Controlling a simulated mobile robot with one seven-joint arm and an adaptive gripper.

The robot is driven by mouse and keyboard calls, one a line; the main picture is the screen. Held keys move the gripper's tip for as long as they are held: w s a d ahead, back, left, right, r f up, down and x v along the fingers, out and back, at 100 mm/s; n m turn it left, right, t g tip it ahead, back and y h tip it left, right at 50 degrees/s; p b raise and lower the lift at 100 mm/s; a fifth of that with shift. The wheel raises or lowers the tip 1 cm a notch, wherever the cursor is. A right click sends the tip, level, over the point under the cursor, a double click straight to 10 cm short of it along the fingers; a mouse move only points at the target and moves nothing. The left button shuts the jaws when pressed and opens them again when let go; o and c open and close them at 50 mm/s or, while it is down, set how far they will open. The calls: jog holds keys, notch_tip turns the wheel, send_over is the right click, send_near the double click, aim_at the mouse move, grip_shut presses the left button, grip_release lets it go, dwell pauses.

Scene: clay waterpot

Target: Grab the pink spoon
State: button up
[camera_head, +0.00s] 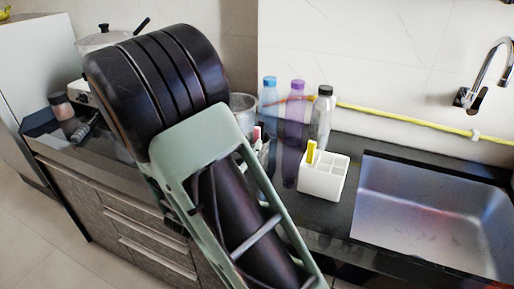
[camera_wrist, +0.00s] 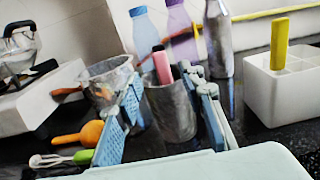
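The pink spoon (camera_wrist: 162,68) shows as a pink handle standing up out of a grey metal cup (camera_wrist: 172,112) in the wrist view; its lower part is hidden inside the cup. A dark handle stands beside it. In the head view only a bit of the pink handle (camera_head: 257,133) shows beside my arm. My gripper (camera_wrist: 165,84) is open, its two blue fingers apart, with the cup and pink handle between them in the picture. Nothing is held. The head view does not show the fingers; my arm covers that area.
A metal pot (camera_wrist: 105,84) stands left of the cup. Blue (camera_head: 269,95), purple (camera_head: 293,125) and clear (camera_head: 321,120) bottles stand behind. A white holder (camera_head: 323,178) with a yellow handle (camera_head: 311,151) is right, before the sink (camera_head: 425,215). An orange utensil (camera_wrist: 80,134) lies left.

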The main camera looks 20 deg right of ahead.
aim_at(256, 133)
jog(key=x, duration=0.5)
jog(key=shift+d, duration=0.2)
jog(key=shift+c, duration=0.4)
grip_shut()
